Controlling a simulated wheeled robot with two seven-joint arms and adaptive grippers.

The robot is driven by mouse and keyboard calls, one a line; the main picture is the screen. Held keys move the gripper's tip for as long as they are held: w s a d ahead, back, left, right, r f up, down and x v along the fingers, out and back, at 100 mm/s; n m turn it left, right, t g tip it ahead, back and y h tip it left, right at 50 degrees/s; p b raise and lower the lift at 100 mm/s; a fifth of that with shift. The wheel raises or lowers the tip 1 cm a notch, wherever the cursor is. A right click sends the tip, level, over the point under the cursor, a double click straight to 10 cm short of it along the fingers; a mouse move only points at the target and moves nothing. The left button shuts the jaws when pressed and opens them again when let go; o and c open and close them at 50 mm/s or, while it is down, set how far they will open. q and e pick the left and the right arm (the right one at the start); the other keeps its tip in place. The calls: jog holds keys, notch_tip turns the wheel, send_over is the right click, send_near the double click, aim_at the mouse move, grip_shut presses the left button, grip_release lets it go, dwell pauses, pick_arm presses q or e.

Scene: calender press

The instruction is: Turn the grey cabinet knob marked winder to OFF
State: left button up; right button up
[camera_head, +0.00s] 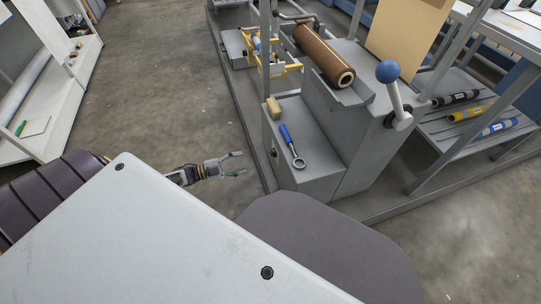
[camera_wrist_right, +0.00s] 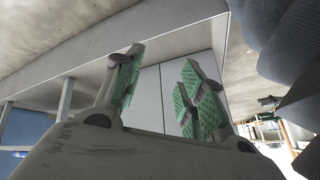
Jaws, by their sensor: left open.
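I cannot make out the grey cabinet or a knob marked winder in either view. My left gripper (camera_head: 242,163) is open and empty in the head view, with its two fingers spread above the bare floor. It is to the left of the grey machine base and apart from it. My right gripper (camera_wrist_right: 163,57) shows only in the right wrist view. Its green-padded fingers stand apart with nothing between them. Pale grey panels (camera_wrist_right: 178,75) show behind these fingers; I cannot tell what they belong to.
A rack of coloured rollers (camera_head: 470,112) stands right. A white shelf unit (camera_head: 62,95) stands left. The floor (camera_head: 165,75) between is clear.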

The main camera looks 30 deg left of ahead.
aim_at(272, 154)
pick_arm(q)
jog(key=shift+w+d, duration=0.1)
jog(key=b+x, duration=0.3)
jog(key=x, duration=1)
jog(key=shift+w+b, duration=0.25)
jog(key=shift+b, duration=0.1)
pick_arm(e)
jog(key=shift+t+y, duration=0.3)
jog(key=f, duration=0.4)
jog(key=shift+w+a+f, duration=0.1)
jog(key=shift+a+f, duration=0.15)
jog(key=shift+a, duration=0.15)
pick_arm(q)
jog(key=shift+d, duration=0.15)
pick_arm(e)
jog(key=shift+w+r, duration=0.1)
jog(key=shift+w, duration=0.1)
pick_arm(q)
jog(key=shift+c, duration=0.6)
jog(key=c, duration=0.7)
jog(key=shift+c, duration=0.6)
pick_arm(e)
jog(key=shift+s, duration=0.2)
